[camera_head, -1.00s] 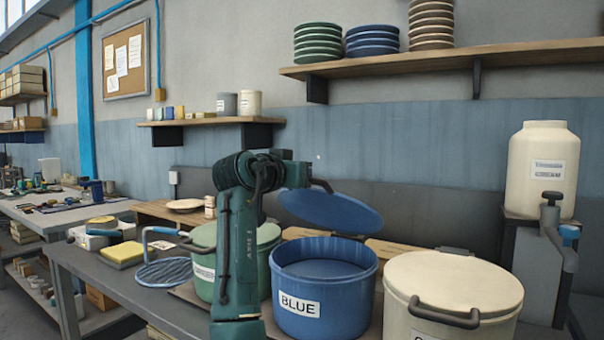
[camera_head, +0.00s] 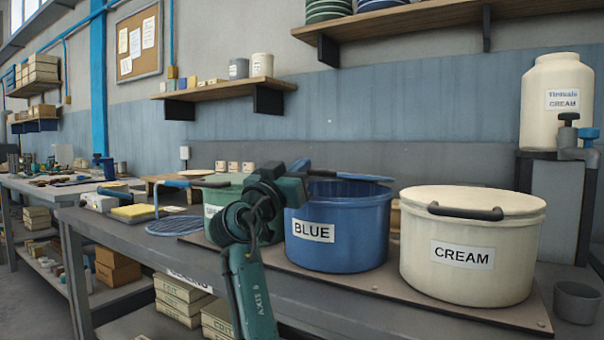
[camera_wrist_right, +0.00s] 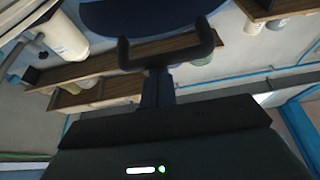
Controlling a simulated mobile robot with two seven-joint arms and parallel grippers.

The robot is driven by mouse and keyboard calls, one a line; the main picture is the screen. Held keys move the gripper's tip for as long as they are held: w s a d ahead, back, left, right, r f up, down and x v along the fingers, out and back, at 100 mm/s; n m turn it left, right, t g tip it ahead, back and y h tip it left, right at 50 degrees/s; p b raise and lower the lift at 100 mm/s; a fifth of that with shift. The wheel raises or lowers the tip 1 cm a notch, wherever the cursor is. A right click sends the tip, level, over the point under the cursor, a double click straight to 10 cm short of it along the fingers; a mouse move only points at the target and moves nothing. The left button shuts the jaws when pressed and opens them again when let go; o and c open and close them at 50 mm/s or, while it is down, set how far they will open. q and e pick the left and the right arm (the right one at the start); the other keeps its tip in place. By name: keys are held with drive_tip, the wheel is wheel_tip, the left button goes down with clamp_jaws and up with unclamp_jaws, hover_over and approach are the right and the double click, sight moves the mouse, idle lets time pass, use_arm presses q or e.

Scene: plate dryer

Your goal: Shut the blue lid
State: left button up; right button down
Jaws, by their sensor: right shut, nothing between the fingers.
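The blue pot (camera_head: 348,240), labelled BLUE, stands on the bench between the green pot and the cream pot. Its blue lid (camera_head: 362,178) shows nearly edge-on as a thin strip just above the rim, apart from it on the near side. In the right wrist view the lid (camera_wrist_right: 150,14) is at the top, with its dark U-shaped handle (camera_wrist_right: 166,52) below. My right gripper (camera_head: 298,180) is shut and empty at the pot's upper left; its fingers (camera_wrist_right: 158,88) point at the handle. Contact there is unclear. My left gripper is out of view.
The cream pot (camera_head: 470,250), its lid on, stands close on the right. The green pot (camera_head: 222,190) is partly hidden behind my right arm. A grey cup (camera_head: 577,302) is at far right. A wall shelf (camera_head: 400,38) hangs above.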

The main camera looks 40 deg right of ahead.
use_arm(q)
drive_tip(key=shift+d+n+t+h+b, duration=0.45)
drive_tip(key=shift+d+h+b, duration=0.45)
drive_tip(key=shift+b, duration=2.2)
use_arm(e)
wheel_tip(320, 180, down, 6)
drive_tip(key=h, duration=0.1)
drive_tip(key=shift+a+h, duration=0.25)
drive_tip(key=shift+h, duration=0.05)
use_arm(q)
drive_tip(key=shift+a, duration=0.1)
use_arm(e)
drive_tip(key=shift+f, duration=0.1)
